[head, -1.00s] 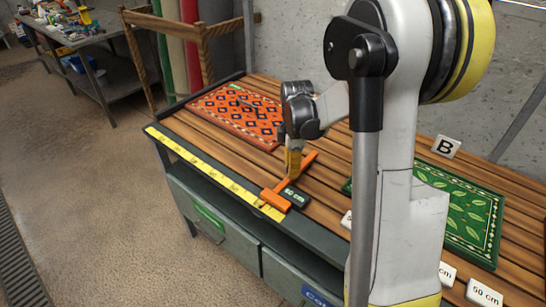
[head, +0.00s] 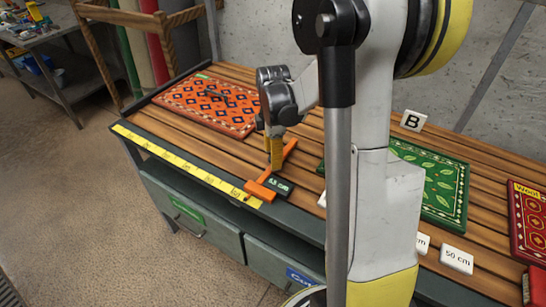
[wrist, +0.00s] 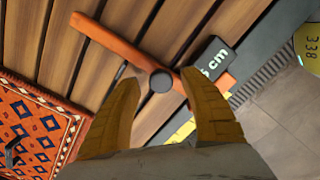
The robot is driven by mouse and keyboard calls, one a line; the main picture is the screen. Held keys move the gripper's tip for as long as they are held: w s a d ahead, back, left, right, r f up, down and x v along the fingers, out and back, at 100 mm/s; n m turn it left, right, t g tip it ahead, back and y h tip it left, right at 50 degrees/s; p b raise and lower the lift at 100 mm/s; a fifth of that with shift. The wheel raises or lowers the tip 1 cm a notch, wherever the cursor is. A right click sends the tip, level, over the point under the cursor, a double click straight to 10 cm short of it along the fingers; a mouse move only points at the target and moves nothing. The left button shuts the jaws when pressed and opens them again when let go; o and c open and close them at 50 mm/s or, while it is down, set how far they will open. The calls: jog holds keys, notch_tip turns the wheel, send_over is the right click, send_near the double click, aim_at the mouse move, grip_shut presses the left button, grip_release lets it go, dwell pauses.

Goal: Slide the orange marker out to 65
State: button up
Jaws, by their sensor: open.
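The orange marker (head: 259,190) is a bar lying across the slats, its front end on the yellow measuring strip (head: 190,170) along the bench's front edge. A dark round knob stands on the bar, seen in the wrist view (wrist: 161,80). A dark readout plate (head: 282,187) is fixed beside it; its full number is too small to read surely, and the wrist view shows only "5 cm", partly covered by a finger. My gripper (wrist: 168,78) is open, its yellow fingers on either side of the knob. Contact cannot be told. The fingers also show in the head view (head: 275,152).
An orange patterned rug (head: 205,103) with a dark tool lies on the left. A green leaf rug (head: 430,183) and a red rug (head: 530,225) lie on the right.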

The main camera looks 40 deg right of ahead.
notch_tip(320, 180, up, 11)
jog(key=shift+r, duration=0.2)
jog(key=shift+a, duration=0.1)
dwell(0.5)
